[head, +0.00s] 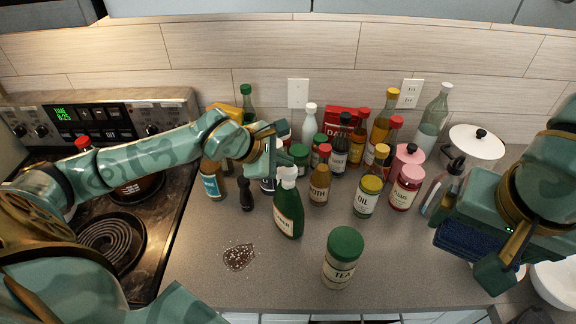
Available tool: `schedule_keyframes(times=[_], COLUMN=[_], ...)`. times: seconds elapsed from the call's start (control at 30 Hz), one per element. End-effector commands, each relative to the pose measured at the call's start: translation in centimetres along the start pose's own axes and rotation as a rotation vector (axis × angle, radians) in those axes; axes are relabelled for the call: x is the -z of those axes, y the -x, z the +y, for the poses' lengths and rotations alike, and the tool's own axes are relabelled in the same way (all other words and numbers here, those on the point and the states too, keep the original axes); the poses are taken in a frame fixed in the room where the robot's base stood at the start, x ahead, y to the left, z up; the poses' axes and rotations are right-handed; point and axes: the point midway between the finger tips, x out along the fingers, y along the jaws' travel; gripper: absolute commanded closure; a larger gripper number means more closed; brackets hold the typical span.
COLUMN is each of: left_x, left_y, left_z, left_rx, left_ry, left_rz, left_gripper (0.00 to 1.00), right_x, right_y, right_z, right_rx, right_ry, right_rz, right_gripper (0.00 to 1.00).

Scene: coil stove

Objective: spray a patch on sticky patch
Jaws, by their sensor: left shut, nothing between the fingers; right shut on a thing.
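The sticky patch (239,257) is a brown, speckled spot on the grey counter, left of centre near the front. A green bottle with a white spray-type top (288,210) stands upright behind and to the right of the patch. My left gripper (271,165) is shut and empty just behind the top of this bottle; I cannot tell whether they touch. My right gripper (492,262) is at the right, over the counter, shut on a dark blue, cloth-like pad (468,243). The arm hides part of the pad.
The coil stove (110,240) lies left. A tea jar (342,258) stands at the front middle. Several bottles and jars, including an oil jar (367,197) and pepper mill (245,194), crowd behind. A white pot (476,143) and bowl (556,284) are right. Counter around the patch is clear.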

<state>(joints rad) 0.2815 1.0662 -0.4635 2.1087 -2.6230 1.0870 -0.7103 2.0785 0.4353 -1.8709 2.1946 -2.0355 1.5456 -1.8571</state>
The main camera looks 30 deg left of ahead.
Motion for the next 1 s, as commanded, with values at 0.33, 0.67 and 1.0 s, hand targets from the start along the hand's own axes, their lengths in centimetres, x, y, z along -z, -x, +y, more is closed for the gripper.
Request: schedule_keyframes(times=[0.33,0.67,1.0], left_x=[0.0,0.4,0.5], left_y=[0.0,-0.5,-0.7], left_z=[-0.1,-0.4,-0.6], left_rx=[0.002,0.002,0.003], left_ry=[0.001,0.000,0.001], left_rz=[0.001,0.001,0.002], left_gripper=[1.00,1.00,1.00], right_x=[0.0,-0.3,-0.3], right_y=[0.0,-0.9,-1.1], right_z=[0.0,0.0,0.0], right_rx=[0.000,0.000,0.000], right_ry=[0.000,0.000,0.000], right_rz=[0.000,-0.001,-0.002], right_gripper=[0.31,0.31,0.31])
